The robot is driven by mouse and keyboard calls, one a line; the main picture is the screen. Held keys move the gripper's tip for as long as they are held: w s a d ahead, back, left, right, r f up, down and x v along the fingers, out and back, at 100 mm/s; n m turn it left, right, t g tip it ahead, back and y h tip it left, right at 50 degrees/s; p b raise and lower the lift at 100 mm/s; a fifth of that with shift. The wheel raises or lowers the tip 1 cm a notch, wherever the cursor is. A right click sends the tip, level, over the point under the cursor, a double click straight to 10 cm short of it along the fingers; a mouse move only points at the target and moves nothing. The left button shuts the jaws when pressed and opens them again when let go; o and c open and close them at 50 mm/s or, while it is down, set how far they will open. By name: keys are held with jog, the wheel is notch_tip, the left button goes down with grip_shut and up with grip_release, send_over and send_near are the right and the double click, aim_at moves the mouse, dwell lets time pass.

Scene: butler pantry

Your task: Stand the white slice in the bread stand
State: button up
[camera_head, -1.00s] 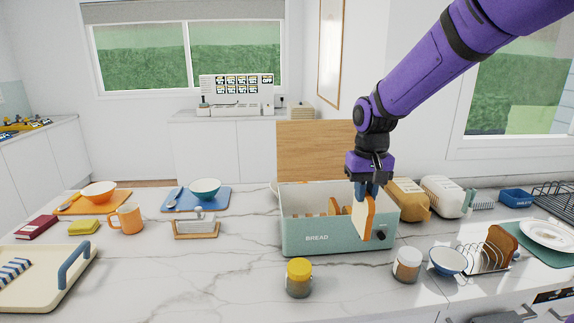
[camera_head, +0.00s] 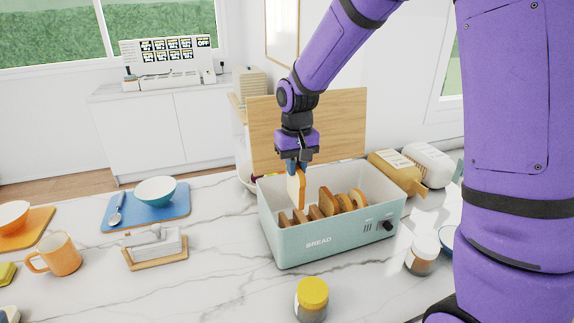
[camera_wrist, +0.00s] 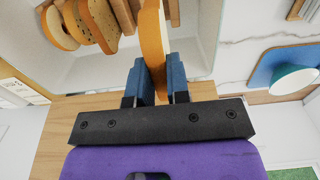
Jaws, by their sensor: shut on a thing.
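A white slice (camera_head: 296,190) with an orange-brown crust is pinched upright in my gripper (camera_head: 297,168). It hangs over the left part of the open bread bin (camera_head: 290,250); whether its lower edge is clear of the slices below, I cannot tell. In the wrist view the slice (camera_wrist: 152,35) stands edge-on between the blue fingers of my gripper (camera_wrist: 156,78). Several other slices (camera_head: 328,200) stand in the bin, some browner and some rounder.
The bin's wooden lid (camera_head: 310,125) stands open behind it. A yellow-capped jar (camera_head: 312,298) is in front, another jar (camera_head: 422,253) at right. A butter dish (camera_head: 153,245), orange mug (camera_head: 58,254) and blue board (camera_head: 147,207) with a bowl lie left. Bare marble lies between.

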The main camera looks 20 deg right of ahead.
aim_at(295, 185)
jog(key=shift+w+f, duration=0.15)
jog(key=shift+f, duration=0.4)
jog(key=shift+a, duration=0.1)
jog(key=shift+f, duration=2.35)
jog(key=shift+r, duration=0.1)
